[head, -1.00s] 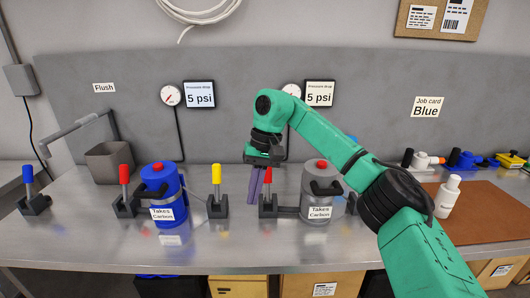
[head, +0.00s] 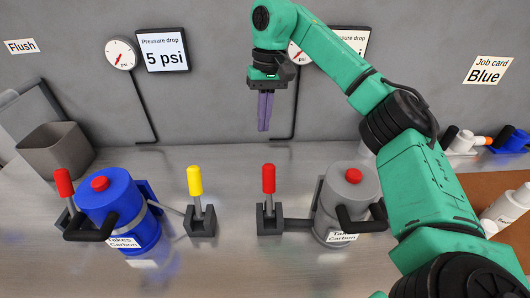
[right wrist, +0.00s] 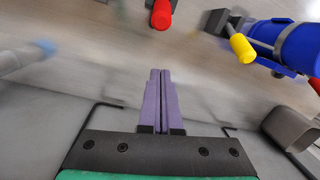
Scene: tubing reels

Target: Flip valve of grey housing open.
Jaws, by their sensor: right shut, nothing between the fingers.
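The grey housing (head: 332,205) stands upright on the metal bench, with a red button on top and a "Takes Carbon" label partly behind its black handle. Its valve with an upright red lever (head: 268,180) stands at its left, joined by a dark pipe. In the right wrist view the red lever (right wrist: 161,14) shows at the top edge. My right gripper (head: 263,128) is shut and empty, its purple fingers pointing down, behind and above the red lever and apart from it. The fingers also show in the right wrist view (right wrist: 160,75). My left gripper is not in view.
The blue housing (head: 108,210) stands at the left with a red-lever valve (head: 64,183) and a yellow-lever valve (head: 195,182) beside it. A grey bin (head: 55,150) is behind it. A white bottle (head: 507,208) is at the right. Gauges hang on the wall.

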